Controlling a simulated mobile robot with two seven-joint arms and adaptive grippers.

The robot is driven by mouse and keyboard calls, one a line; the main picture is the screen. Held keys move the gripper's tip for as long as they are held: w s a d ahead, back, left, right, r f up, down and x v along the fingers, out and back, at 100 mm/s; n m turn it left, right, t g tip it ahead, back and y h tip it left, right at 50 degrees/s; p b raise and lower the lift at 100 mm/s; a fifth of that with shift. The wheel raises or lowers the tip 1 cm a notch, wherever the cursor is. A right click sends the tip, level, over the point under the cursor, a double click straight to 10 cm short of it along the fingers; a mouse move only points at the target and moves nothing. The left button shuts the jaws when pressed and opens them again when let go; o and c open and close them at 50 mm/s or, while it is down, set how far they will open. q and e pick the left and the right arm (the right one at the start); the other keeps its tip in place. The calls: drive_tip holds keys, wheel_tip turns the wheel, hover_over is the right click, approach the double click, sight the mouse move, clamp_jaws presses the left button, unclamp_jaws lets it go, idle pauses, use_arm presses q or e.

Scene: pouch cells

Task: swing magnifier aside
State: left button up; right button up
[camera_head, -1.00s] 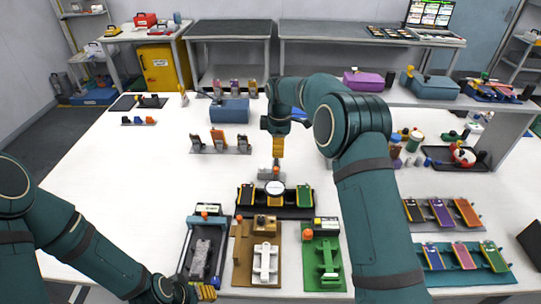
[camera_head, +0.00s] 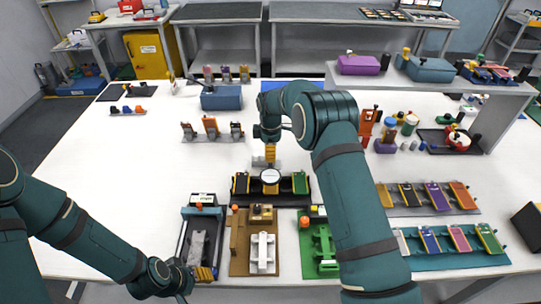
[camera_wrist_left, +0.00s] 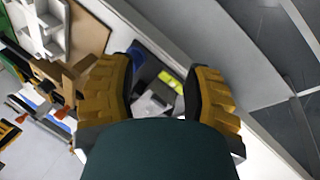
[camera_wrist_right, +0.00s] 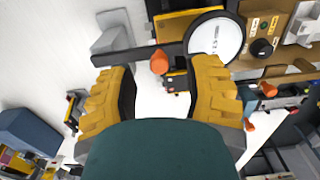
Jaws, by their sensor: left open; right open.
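The magnifier (camera_head: 270,176) is a round pale lens above the middle of a black stand (camera_head: 290,200) with yellow and green pieces on it. In the right wrist view the magnifier lens (camera_wrist_right: 215,38) sits on a dark bar (camera_wrist_right: 140,54) with an orange knob (camera_wrist_right: 159,62). My right gripper (camera_head: 270,155) is just behind the lens, pointing down. Its open fingers stand either side of the orange knob in the wrist view; contact cannot be told. My left gripper (camera_head: 200,273) is open at the front end of the left dark fixture (camera_head: 188,245).
A brown fixture (camera_head: 239,262) and a green fixture (camera_head: 310,265) stand in front of the black stand. A row of upright clips (camera_head: 210,127) and a blue box (camera_head: 221,98) lie behind left. Cell trays (camera_head: 455,264) lie right. The table's left middle (camera_head: 120,170) is clear.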

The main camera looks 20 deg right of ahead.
drive_tip(key=shift+f, duration=1.05)
clamp_jaws()
drive_tip(key=shift+d, duration=0.15)
